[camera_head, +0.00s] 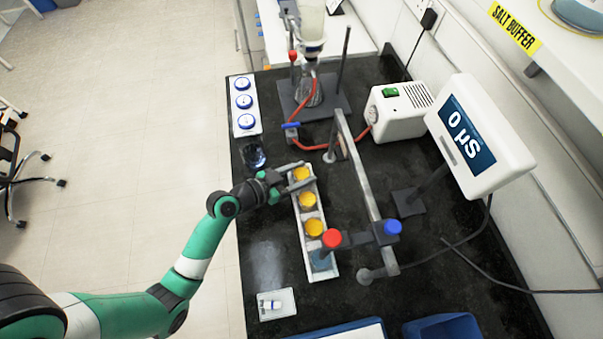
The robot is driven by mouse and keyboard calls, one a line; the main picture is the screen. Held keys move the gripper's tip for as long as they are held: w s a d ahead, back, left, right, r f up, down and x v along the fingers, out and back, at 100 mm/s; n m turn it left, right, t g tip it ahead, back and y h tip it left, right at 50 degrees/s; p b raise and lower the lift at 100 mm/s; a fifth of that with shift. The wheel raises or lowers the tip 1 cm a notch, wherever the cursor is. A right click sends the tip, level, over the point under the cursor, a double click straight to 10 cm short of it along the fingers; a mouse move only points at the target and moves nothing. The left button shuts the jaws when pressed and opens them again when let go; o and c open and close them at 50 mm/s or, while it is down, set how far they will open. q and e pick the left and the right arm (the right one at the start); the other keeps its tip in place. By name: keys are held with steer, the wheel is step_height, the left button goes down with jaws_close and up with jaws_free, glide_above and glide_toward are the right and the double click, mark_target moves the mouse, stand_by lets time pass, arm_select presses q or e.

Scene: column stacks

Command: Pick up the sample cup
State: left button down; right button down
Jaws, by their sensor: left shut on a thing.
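A long white rack (331,272) on the black bench holds a row of cups. Three of them show yellow tops: a far one (302,174), a middle one (308,201) and a nearer one (314,228). My left gripper (299,178) reaches in from the left at the rack's far end. Its fingers lie on either side of the far yellow cup, the sample cup, and are shut on it. The cup seems still at the rack; I cannot tell whether it is raised. My right gripper is out of view.
A meter (480,137) stands right. A small white tray (287,305) lies near the front.

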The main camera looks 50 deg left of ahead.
mark_target(302, 168)
arm_select(q)
step_height(302, 168, up, 3)
steer(key=shift+r+p, duration=0.1)
steer(key=shift+p, duration=0.55)
steer(key=s+d+r+p, duration=0.5)
steer(key=s+d+r, duration=0.4)
steer(key=s, duration=0.1)
steer(key=shift+s+r, duration=0.3)
steer(key=shift+r, duration=0.1)
steer(key=shift+d, duration=0.1)
